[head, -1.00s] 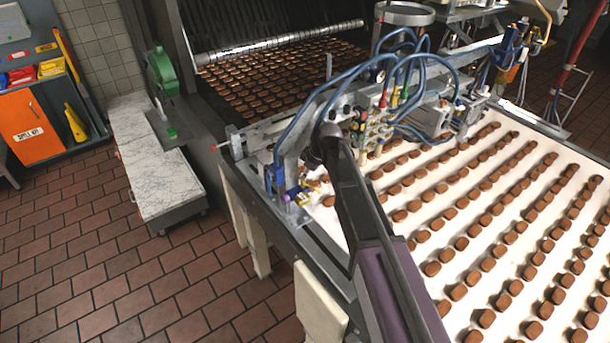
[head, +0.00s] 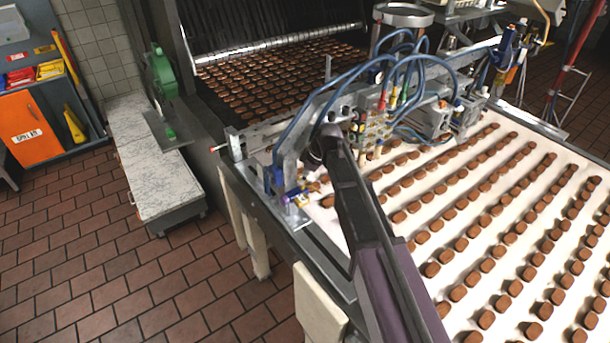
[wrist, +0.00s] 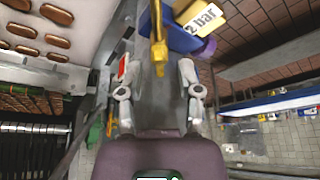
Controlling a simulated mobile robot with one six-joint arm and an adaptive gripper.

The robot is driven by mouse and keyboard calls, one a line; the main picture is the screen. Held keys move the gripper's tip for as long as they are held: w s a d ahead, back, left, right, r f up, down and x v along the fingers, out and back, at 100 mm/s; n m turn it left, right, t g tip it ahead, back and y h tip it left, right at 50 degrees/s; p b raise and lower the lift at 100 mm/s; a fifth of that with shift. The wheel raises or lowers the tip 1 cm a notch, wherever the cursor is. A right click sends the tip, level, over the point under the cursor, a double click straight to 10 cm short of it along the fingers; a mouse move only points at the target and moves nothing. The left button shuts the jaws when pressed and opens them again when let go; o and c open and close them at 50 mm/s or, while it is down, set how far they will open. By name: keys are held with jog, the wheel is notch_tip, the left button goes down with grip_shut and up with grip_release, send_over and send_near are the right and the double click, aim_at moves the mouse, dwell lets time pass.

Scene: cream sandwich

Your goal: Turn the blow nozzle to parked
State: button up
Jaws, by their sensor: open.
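The blow nozzle appears to be the yellow, narrow-tipped piece (wrist: 158,48) at the top middle of the wrist view. A yellow label reading "2 bar" (wrist: 200,20) and a blue block (wrist: 178,36) are beside it. My gripper (wrist: 156,70) is open, with one finger on each side of the yellow tip. I cannot tell whether either finger touches it. In the head view, small yellow parts (head: 303,198) show by the machine's near left corner. My arm and the blue bracket hide most of the gripper there.
A frame with blue hoses (head: 400,70) spans the belt (head: 335,232), which carries rows of brown biscuits. A marble-topped bench (head: 150,175) with a green device (head: 162,75) stands left. An orange cabinet (head: 30,120) is farther left. The tiled floor between is clear.

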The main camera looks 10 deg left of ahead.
jog(key=shift+m, duration=0.6)
jog(key=m+t, duration=0.1)
jog(key=m, duration=0.2)
jog(key=shift+s+t, duration=0.15)
jog(key=shift+t, duration=0.25)
jog(key=shift+d+r+p, duration=0.15)
jog(key=shift+r+p, duration=0.5)
jog(key=p+v, duration=1.1)
jog(key=v, duration=0.1)
jog(key=shift+r, duration=0.3)
jog(key=shift+s, duration=0.1)
